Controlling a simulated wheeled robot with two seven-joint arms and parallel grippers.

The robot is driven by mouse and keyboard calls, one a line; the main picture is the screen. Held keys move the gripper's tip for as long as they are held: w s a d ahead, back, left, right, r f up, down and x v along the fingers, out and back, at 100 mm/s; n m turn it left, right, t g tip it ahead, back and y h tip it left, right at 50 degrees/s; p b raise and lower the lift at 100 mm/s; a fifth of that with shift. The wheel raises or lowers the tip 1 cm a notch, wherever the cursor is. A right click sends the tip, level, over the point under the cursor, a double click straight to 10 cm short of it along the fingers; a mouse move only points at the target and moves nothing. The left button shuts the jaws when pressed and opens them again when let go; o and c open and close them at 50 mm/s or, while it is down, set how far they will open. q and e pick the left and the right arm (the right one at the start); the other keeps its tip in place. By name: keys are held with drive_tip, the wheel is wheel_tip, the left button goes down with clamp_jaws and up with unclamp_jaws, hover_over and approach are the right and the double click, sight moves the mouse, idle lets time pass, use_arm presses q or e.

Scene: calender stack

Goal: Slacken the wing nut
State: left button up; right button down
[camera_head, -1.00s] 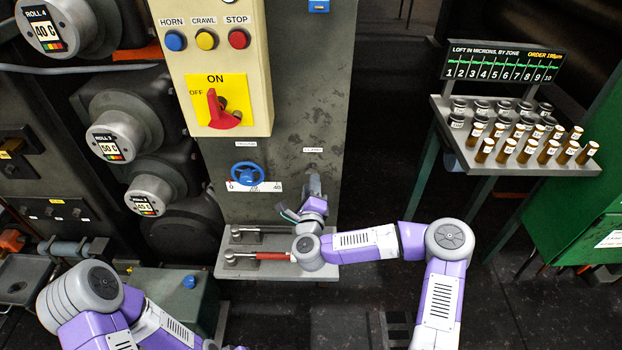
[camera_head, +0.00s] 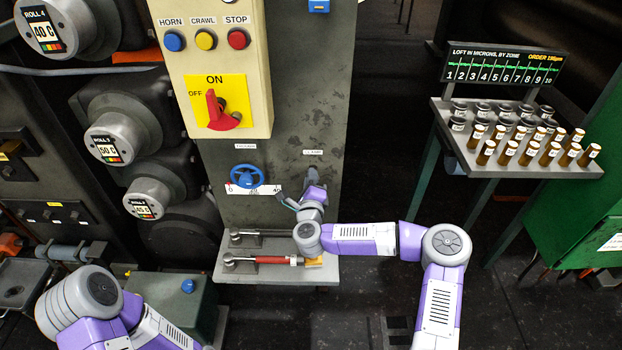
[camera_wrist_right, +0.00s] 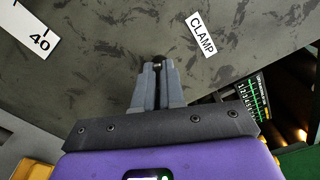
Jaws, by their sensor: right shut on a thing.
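The CLAMP label (camera_head: 313,152) is on the grey panel (camera_head: 300,110), and it also shows in the right wrist view (camera_wrist_right: 202,35). My right gripper (camera_head: 311,174) is at the panel just below this label. In the right wrist view its fingers (camera_wrist_right: 158,66) are close together, shut on a small dark piece (camera_wrist_right: 158,59) at their tips. This is likely the wing nut, mostly hidden between the fingers. My left arm shows at the lower left, but its gripper is out of view.
A blue handwheel (camera_head: 247,177) with a scale sits left of my right gripper. Below is a grey shelf (camera_head: 237,277) with a red-handled tool (camera_head: 272,260). A control box (camera_head: 215,75) hangs above. A rack (camera_head: 475,163) of several small bottles stands at right.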

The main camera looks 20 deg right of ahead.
drive_tip(key=shift+r, duration=0.1)
drive_tip(key=n, duration=1.2)
drive_tip(key=n+p, duration=0.1)
drive_tip(key=n, duration=0.5)
drive_tip(key=shift+d+f+n, duration=0.1)
drive_tip(key=shift+f+n, duration=0.2)
drive_tip(key=shift+f, duration=0.1)
idle(0.4)
drive_tip(key=c, duration=1.2)
unclamp_jaws()
drive_tip(key=shift+c, duration=0.2)
drive_tip(key=shift+s, duration=0.15)
